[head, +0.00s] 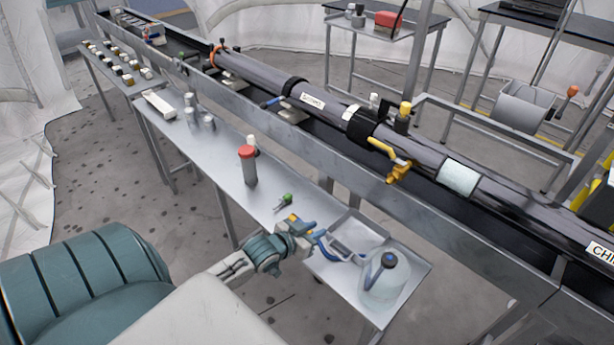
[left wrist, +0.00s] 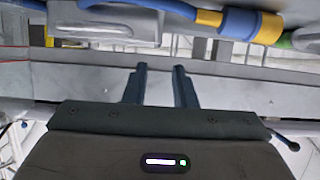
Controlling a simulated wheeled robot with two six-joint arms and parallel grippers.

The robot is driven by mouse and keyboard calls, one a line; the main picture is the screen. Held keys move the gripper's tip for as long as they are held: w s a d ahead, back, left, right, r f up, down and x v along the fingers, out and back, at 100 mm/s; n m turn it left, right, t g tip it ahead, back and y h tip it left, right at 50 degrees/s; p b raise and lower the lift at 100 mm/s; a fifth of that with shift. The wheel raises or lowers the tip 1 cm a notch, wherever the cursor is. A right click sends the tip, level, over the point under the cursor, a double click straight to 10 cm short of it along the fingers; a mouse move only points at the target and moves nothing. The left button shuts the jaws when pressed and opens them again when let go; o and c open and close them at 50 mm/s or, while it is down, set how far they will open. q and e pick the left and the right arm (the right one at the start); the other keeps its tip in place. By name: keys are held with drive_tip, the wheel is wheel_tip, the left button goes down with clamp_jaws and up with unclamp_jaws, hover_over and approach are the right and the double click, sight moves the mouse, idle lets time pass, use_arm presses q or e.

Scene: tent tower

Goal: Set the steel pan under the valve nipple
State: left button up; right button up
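A shallow square steel pan (head: 368,224) sits at the right end of the long steel bench. A yellow valve (head: 398,168) hangs from the side of the dark pipe above and behind the pan; its nipple is too small to make out. My left gripper (head: 332,246) is at the pan's near left side, its blue fingers overlapping the pan in the head view. In the left wrist view its two dark fingers (left wrist: 160,88) stand apart with nothing visible between them. I cannot tell whether they touch the pan. My right gripper is not in view.
A clear jug-like vessel (head: 388,283) stands close to the right of the pan. A red-capped cylinder (head: 248,165) and a small green-topped item (head: 287,199) stand on the bench to the left. The steel rail (head: 330,172) runs between bench and pipe.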

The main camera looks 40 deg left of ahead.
use_arm(q)
drive_tip(key=shift+v, duration=1.6)
